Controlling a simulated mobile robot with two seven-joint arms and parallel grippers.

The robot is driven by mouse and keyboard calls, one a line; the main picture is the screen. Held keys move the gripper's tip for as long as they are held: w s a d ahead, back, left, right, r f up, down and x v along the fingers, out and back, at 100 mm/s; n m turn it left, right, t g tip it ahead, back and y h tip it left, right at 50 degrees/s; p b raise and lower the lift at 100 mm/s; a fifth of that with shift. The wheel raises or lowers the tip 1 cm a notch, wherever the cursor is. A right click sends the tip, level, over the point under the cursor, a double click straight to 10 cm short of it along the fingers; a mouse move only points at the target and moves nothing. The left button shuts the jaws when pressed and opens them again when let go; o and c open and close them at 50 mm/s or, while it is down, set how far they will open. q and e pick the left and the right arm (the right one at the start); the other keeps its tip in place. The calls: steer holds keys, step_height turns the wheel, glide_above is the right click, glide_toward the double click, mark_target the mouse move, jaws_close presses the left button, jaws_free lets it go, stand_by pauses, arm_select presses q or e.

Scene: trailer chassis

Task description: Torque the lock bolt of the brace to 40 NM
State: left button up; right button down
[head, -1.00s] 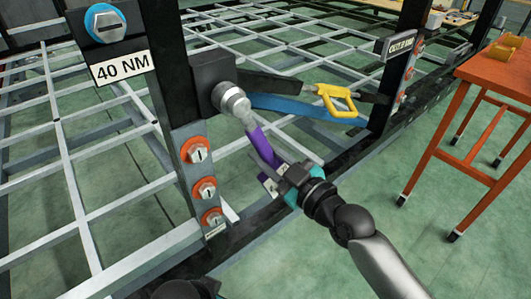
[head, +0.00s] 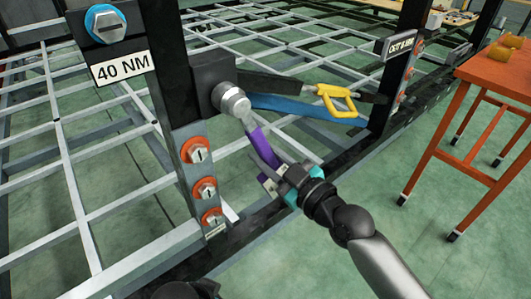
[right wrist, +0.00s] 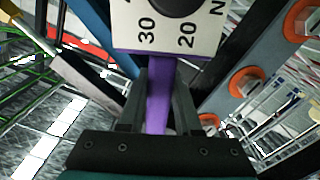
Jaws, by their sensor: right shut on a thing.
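My right gripper (head: 284,180) is shut on the purple handle of a torque wrench (head: 265,148). The wrench's round silver head (head: 232,100) sits against a black block (head: 207,72) on the post; any bolt under the head is hidden. The right wrist view shows the purple handle (right wrist: 159,95) between my fingers and a white dial plate (right wrist: 130,32) marked 30 and 20 beyond it. A blue-ringed hex bolt (head: 105,23) is at upper left, above a "40 NM" label (head: 120,68).
Several orange-ringed bolts (head: 196,151) run down the post below the block. A blue bar (head: 300,106) and a yellow-handled tool (head: 338,98) lie behind the wrench. An orange table (head: 495,75) stands at right. Green floor is clear between them.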

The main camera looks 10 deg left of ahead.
steer(key=shift+s+a+f+m+p, duration=0.35)
steer(key=shift+s+a+m+p, duration=0.3)
steer(key=shift+s+m, duration=0.25)
steer(key=shift+s+a, duration=0.1)
steer(key=shift+s+a+f+m+p, duration=0.25)
steer(key=shift+s+a+m+p, duration=0.45)
steer(key=shift+s+m, duration=0.15)
stand_by(0.4)
steer(key=shift+s+a+m+p, duration=0.7)
steer(key=shift+s+m+p, duration=0.1)
steer(key=shift+s+m, duration=0.15)
steer(key=shift+s+a, duration=0.1)
